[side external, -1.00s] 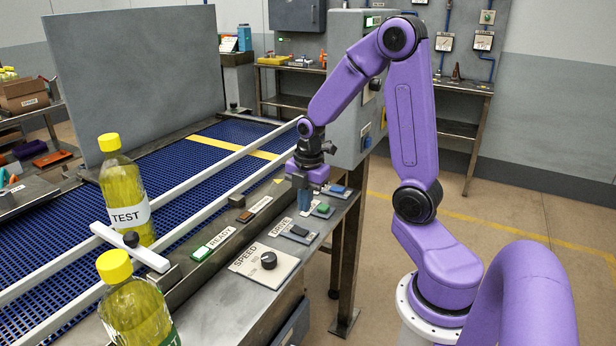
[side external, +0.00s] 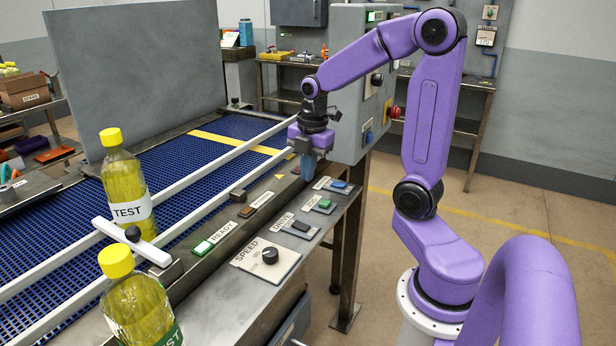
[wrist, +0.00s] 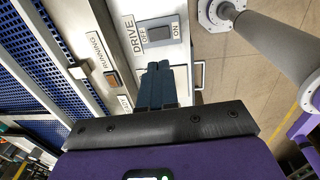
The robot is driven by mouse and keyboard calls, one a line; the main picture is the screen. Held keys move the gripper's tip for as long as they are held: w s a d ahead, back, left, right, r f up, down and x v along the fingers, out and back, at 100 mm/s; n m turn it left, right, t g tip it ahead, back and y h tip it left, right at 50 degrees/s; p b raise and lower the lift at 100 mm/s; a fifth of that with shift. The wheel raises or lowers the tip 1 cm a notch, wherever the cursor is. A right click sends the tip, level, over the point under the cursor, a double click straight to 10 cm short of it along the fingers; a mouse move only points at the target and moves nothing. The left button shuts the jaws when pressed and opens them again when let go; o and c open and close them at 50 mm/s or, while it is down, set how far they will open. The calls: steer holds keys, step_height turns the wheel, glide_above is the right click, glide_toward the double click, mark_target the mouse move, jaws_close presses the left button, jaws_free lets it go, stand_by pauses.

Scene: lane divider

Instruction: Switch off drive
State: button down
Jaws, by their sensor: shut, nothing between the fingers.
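In the side view the rocker (side external: 301,227) is on the sloping control panel, between the SPEED knob and a green button. In the wrist view the rocker (wrist: 159,34) lies just beyond my fingertips, between the words OFF and ON; I cannot tell which side is pressed.
The SPEED knob (side external: 270,256), green button (side external: 324,203) and blue button (side external: 339,184) share the panel. The READY lamp (side external: 203,247) glows green. Guide rails and a blue conveyor (side external: 165,180) with a TEST bottle (side external: 125,185) lie left; another bottle (side external: 138,315) is in front.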

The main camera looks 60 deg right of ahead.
mark_target(298, 223)
steer(key=shift+w, duration=0.45)
steer(key=f, duration=0.4)
steer(key=w+f, duration=0.1)
steer(key=f, duration=0.8)
steer(key=shift+w+f, duration=0.25)
steer(key=shift+w, duration=0.05)
steer(key=shift+f, duration=0.2)
steer(key=shift+w, duration=0.1)
